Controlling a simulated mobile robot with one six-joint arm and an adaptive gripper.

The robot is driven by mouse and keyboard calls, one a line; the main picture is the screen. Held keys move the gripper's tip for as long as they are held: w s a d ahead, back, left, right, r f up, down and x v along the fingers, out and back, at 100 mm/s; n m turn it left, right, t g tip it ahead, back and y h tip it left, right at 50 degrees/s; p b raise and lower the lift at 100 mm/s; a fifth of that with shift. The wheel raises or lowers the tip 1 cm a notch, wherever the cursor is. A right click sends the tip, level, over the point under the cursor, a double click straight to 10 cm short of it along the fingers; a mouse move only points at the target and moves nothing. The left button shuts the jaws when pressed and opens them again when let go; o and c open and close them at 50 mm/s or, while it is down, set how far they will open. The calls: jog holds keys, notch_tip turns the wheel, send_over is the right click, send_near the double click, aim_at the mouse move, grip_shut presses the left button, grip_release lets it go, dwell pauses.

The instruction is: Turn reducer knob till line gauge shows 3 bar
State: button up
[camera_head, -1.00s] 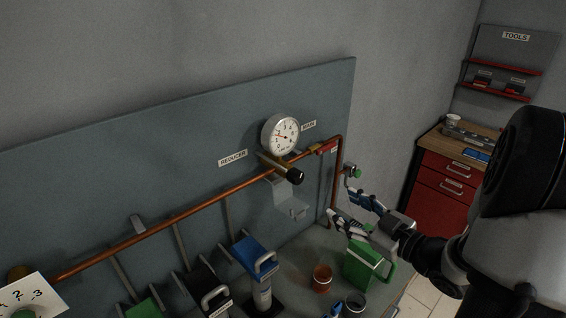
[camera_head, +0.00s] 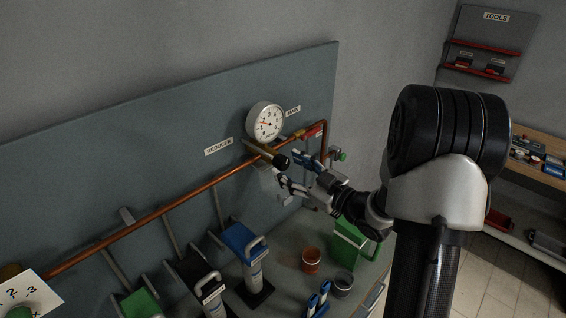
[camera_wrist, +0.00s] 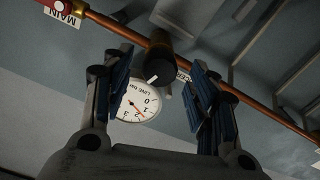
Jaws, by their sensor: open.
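The black reducer knob (camera_head: 281,161) sticks out from a brass body on the copper pipe, below the REDUCER label (camera_head: 218,147). In the wrist view the knob (camera_wrist: 158,66) has a white mark and lies between my fingers. My gripper (camera_head: 289,168) is open close around the knob, one finger on each side with gaps visible; no contact shows. It also shows in the wrist view (camera_wrist: 160,75). The round white line gauge (camera_head: 266,122) sits above the knob. In the wrist view the gauge (camera_wrist: 139,106) is upside down, its red needle near the 1 to 2 marks.
A red-handled main valve (camera_head: 314,132) sits right of the gauge on the copper pipe (camera_head: 150,217). A tool bench stands right.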

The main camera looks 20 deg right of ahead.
aim_at(286, 165)
jog(key=shift+x, duration=1.7)
jog(key=c, duration=1.1)
